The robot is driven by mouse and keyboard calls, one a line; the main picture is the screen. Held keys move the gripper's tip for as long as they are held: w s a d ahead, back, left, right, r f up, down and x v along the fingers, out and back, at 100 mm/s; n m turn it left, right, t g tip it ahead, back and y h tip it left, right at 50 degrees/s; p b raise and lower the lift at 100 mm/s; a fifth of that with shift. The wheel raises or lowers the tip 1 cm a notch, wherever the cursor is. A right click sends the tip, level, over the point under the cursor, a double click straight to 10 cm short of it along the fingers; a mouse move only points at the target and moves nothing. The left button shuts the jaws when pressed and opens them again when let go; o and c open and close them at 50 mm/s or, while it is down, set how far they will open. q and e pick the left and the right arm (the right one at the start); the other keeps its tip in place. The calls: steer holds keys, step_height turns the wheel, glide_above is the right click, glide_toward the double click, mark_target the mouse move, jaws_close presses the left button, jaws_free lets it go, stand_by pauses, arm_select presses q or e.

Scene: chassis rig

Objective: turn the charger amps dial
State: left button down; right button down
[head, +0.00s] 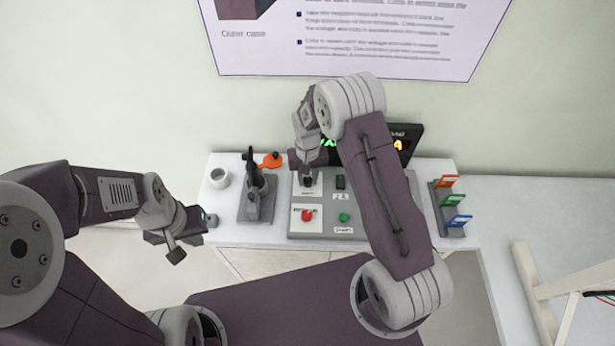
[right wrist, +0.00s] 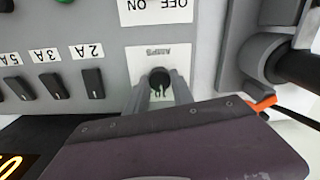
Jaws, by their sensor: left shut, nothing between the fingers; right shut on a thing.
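The charger panel (head: 325,228) is a grey box on the white bench. Its black amps dial (right wrist: 159,78) sits on a white plate lettered AMPS in the right wrist view; it also shows in the head view (head: 307,181). My right gripper (right wrist: 161,92) is shut on the amps dial, with one finger on each side of it. In the head view my right gripper (head: 307,168) reaches down to the dial from behind it, and my forearm covers part of the panel. My left gripper (head: 178,252) is shut and empty, in front of the bench's left end.
Black switches (right wrist: 94,83) labelled 2A, 3A and 5A stand beside the dial. The panel has a red button (head: 307,215) and a green button (head: 343,217). A black tool on a stand (head: 256,208) and a white cup (head: 220,178) stand left; a rack of coloured tags (head: 449,212) stands right.

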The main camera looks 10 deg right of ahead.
mark_target(308, 180)
steer(key=shift+m, duration=0.8)
steer(key=c, duration=1.1)
jaws_free()
steer(key=shift+s+r, duration=0.1)
steer(key=shift+s, duration=0.05)
step_height(308, 180, up, 9)
steer(key=b, duration=0.1)
